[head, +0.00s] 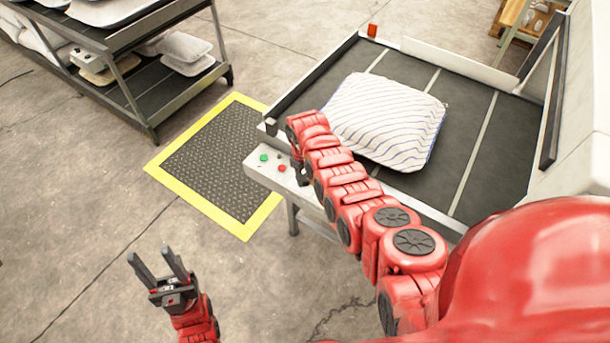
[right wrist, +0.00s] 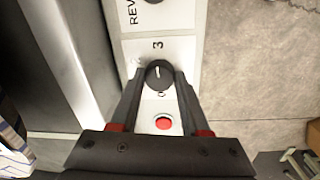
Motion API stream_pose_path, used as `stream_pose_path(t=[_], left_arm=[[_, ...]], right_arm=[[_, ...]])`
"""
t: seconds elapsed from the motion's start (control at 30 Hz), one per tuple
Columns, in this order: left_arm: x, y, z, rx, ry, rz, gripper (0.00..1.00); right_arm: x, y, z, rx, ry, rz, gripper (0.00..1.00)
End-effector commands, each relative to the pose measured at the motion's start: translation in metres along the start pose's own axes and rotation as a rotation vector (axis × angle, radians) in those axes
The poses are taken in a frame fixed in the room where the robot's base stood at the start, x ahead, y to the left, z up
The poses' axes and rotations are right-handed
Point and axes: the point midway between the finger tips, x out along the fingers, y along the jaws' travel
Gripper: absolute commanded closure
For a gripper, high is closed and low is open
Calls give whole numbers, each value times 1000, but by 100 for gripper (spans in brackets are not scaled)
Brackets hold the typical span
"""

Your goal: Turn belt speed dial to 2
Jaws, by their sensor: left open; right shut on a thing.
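The belt speed dial (right wrist: 159,75) is a round black knob with a short white mark, on a pale control panel (right wrist: 186,47). A "3" is printed above it in the right wrist view, and the mark points roughly that way. Other printed digits are partly hidden. My right gripper (right wrist: 160,82) is shut on the dial, one finger on each side. In the head view my red right arm reaches over the panel (head: 257,172) and hides the dial. My left gripper (head: 151,254) is open and empty above the floor at the lower left.
A red button (right wrist: 163,123) sits below the dial; a green button (head: 264,157) is also on the panel. Another black knob marked "REV" is above. A striped pillow (head: 385,115) lies on the dark belt (head: 480,110). A yellow-edged mat (head: 215,160) and a shelf rack (head: 150,105) are left.

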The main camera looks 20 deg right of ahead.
Motion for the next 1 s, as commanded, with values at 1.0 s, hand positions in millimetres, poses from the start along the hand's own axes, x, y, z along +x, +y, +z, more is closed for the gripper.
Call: stream_pose_path(t=[1.0], left_arm=[[8,0,-1,0,0,0,50]], right_arm=[[1,2,1,-801,46,3,100]])
